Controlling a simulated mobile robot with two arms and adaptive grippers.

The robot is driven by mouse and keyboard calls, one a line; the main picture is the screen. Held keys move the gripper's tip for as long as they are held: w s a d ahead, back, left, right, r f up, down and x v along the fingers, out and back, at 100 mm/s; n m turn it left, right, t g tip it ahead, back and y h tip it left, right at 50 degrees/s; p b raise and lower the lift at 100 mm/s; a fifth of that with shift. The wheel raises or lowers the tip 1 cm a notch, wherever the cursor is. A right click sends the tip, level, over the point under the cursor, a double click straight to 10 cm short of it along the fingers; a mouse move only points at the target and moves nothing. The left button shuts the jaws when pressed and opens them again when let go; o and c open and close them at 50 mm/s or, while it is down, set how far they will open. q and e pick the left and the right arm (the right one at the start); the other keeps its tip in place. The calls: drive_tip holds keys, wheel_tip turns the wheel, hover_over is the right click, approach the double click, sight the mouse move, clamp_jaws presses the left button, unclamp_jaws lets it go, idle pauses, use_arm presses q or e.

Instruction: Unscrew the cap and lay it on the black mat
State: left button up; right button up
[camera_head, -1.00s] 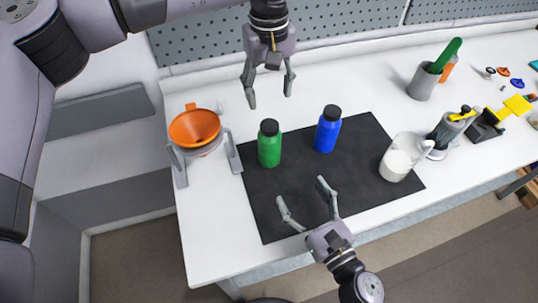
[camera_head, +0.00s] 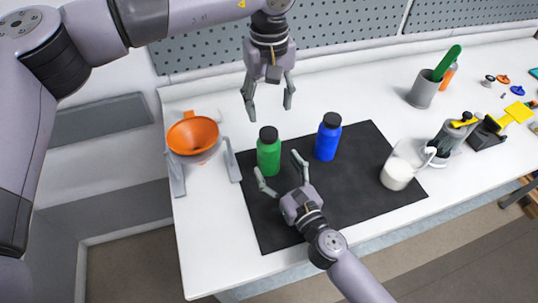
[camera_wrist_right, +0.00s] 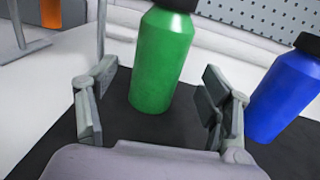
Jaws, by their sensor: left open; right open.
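A green bottle (camera_head: 268,155) with a black cap (camera_head: 268,134) stands upright on the black mat (camera_head: 345,200). A blue bottle (camera_head: 327,142) with a black cap (camera_head: 332,120) stands upright to its right. My left gripper (camera_head: 268,103) is open and empty above and behind the green bottle. My right gripper (camera_head: 279,167) is open in front of the green bottle. In the right wrist view the green bottle (camera_wrist_right: 160,60) stands between and beyond the open fingers, with no contact visible; its cap is cut off there. The blue bottle (camera_wrist_right: 288,95) is at the right.
An orange funnel (camera_head: 193,135) in a grey stand is left of the mat. A beaker with white contents (camera_head: 397,174) stands at the mat's right end. A grey cup (camera_head: 424,90) and a yellow-topped device (camera_head: 450,132) are further right. The mat's front right is clear.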

drive_tip(key=shift+x, duration=2.65)
drive_tip(key=shift+c, duration=0.4)
clamp_jaws()
